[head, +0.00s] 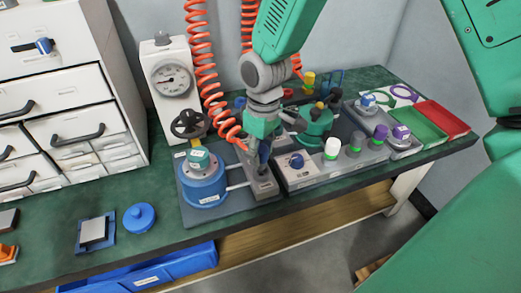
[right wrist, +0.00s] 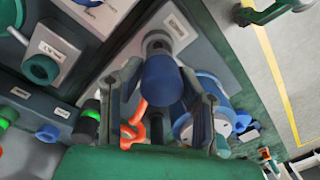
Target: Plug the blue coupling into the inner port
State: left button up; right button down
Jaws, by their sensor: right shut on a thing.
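My right gripper (head: 262,156) is shut on the blue coupling (head: 265,149), above a grey port block (head: 263,187) beside the blue pot. In the right wrist view, the blue coupling (right wrist: 163,80) sits between the two dark fingers of the gripper (right wrist: 163,98). Its far end lines up with a round grey fitting (right wrist: 158,42) on the port block (right wrist: 178,28). I cannot tell whether the coupling touches or enters this fitting, or whether it is the inner port. My left gripper is not in view.
A grey panel (head: 301,178) with knobs lies to the right. A blue lid (head: 139,217) lies at the front left.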

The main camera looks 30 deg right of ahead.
jog(key=shift+f, duration=1.35)
dwell(0.4)
jog(key=c, duration=1)
grip_release()
jog(key=shift+c, duration=0.2)
jog(key=r, duration=1.2)
jog(key=shift+w+d, duration=0.15)
jog(key=shift+d, duration=0.15)
jog(key=shift+f, duration=0.1)
